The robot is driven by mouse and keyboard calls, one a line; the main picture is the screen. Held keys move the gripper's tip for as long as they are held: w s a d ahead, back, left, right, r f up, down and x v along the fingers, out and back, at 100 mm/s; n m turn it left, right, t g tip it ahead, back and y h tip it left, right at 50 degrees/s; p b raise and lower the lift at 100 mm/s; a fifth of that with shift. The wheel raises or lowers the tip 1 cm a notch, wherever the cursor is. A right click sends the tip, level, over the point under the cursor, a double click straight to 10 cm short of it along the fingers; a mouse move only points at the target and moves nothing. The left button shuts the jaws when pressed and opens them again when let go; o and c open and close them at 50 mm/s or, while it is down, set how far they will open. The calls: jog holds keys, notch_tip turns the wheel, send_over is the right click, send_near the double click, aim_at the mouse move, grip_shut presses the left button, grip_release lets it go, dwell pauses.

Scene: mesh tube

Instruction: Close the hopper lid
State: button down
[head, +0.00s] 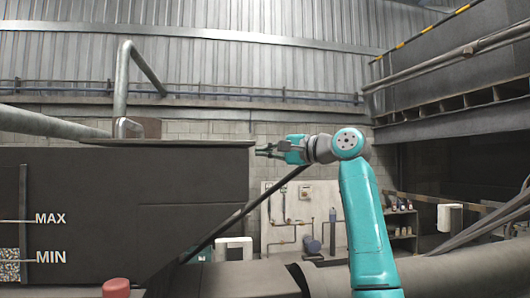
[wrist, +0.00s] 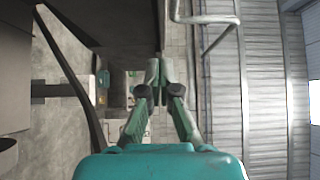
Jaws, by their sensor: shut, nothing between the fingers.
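The hopper (head: 130,210) is the large dark box at the left of the head view, with MAX and MIN marks on its front. Its lid (head: 170,143) shows as a thin, flat, near-level slab along the top, with no clear gap under its near edge. My gripper (head: 258,151) is just right of the lid's right end, at about the lid's height, pointing left. Whether it touches the lid is unclear. In the wrist view my gripper (wrist: 158,72) has its fingertips together with nothing held. A dark surface (wrist: 115,20), likely the hopper side, lies ahead.
A grey pipe (head: 122,80) rises behind the lid. A dark sloping bar (head: 245,210) runs below my gripper. A large horizontal pipe (head: 450,275) crosses the lower right. A red knob (head: 116,287) is at the bottom. The space above the lid looks clear.

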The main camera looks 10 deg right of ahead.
jog(key=v, duration=0.9)
jog(key=shift+d, duration=0.4)
jog(key=c, duration=1.8)
grip_release()
jog(key=shift+s+d, duration=0.2)
jog(key=o, duration=0.4)
jog(key=shift+s+d, duration=0.1)
jog(key=shift+d, duration=0.05)
